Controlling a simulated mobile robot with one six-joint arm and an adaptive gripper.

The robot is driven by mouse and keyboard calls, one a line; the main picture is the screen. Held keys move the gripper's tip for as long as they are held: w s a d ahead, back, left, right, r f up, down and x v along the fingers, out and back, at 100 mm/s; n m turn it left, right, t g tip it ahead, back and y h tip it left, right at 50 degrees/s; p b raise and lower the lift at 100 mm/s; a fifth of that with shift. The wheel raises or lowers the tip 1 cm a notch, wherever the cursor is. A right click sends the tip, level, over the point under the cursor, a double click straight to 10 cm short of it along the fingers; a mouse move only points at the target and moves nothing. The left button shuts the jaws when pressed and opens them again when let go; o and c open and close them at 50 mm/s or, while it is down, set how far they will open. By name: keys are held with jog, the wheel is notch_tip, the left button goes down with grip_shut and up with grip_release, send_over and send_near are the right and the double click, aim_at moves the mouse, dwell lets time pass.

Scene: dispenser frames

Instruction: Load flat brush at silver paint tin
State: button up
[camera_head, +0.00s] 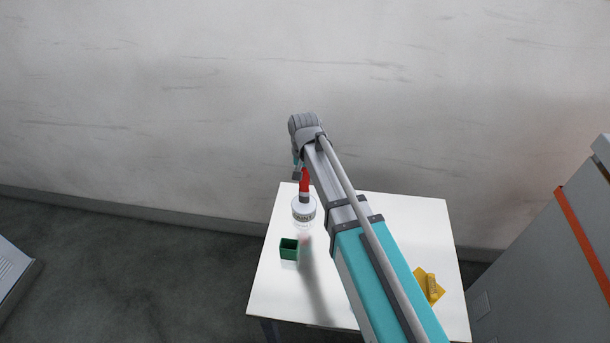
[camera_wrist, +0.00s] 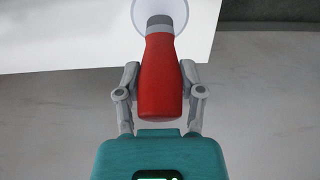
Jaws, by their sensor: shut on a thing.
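The flat brush has a red handle (camera_head: 305,181), which also shows large in the wrist view (camera_wrist: 161,78). My gripper (camera_wrist: 161,88) is shut on this handle, with one finger on each side. In the head view my gripper (camera_head: 299,170) is at the white table's far left part.
A white table (camera_head: 410,215) carries a dark green open box (camera_head: 289,249) in front of the tin and a yellow item (camera_head: 430,286) at right. My arm crosses above the table's middle. A grey cabinet (camera_head: 545,260) stands at right, and a wall (camera_head: 200,100) behind.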

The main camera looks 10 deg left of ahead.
jog(key=shift+s+f+b, duration=0.1)
jog(key=shift+f+b, duration=0.4)
jog(key=shift+b, duration=0.05)
dwell(2.2)
jog(key=shift+r, duration=0.1)
